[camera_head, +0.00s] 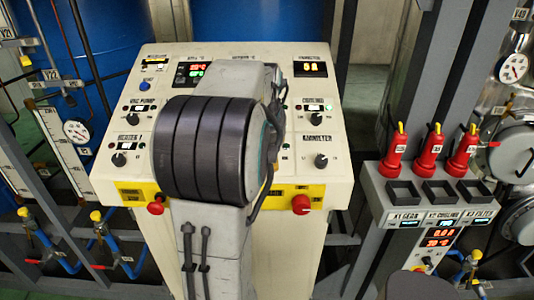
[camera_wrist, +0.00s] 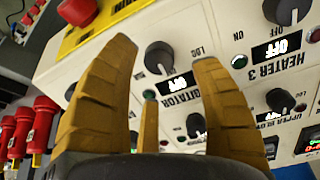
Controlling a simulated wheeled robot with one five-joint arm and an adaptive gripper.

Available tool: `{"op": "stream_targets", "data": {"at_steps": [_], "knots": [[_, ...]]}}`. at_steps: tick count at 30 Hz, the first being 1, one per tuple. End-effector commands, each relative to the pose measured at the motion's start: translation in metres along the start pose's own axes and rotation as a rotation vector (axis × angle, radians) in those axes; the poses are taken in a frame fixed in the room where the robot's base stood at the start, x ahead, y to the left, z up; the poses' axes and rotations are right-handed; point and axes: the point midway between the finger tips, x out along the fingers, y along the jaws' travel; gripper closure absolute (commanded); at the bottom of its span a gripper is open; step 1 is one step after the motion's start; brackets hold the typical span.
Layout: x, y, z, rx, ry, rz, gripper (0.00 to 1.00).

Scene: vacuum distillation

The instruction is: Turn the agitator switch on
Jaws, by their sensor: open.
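The agitator switch (camera_wrist: 160,57) is a dark round knob on the cream panel in the wrist view. Its partly covered label ends in "GITATOR", and the small display (camera_wrist: 180,83) beside it reads OFF. My gripper (camera_wrist: 163,60) is open, with its yellow fingers spread on either side of the knob in the picture. No contact is visible, and I cannot tell the depth gap. In the head view, a knob at the panel's lower right (camera_head: 321,160) appears to be the same switch. My dark arm covers the panel's middle there and hides the gripper.
The heater 3 knob (camera_wrist: 285,10) and another knob (camera_wrist: 277,100) are close by, both beside the gripper. A red button (camera_head: 301,204) is on the panel's yellow front strip. Red-handled units (camera_head: 430,150) stand on a grey rack at right.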

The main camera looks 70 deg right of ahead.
Motion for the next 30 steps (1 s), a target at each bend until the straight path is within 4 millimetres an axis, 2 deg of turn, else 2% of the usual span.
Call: {"op": "stream_targets", "data": {"at_steps": [13, 27, 30], "knots": [[0.035, -0.001, 0.001, -0.001, -0.002, 0.000, 0.42], [0.040, -0.001, 0.001, -0.001, 0.000, -0.001, 0.42], [0.040, -0.001, 0.001, -0.001, 0.000, -0.001, 0.51]]}}
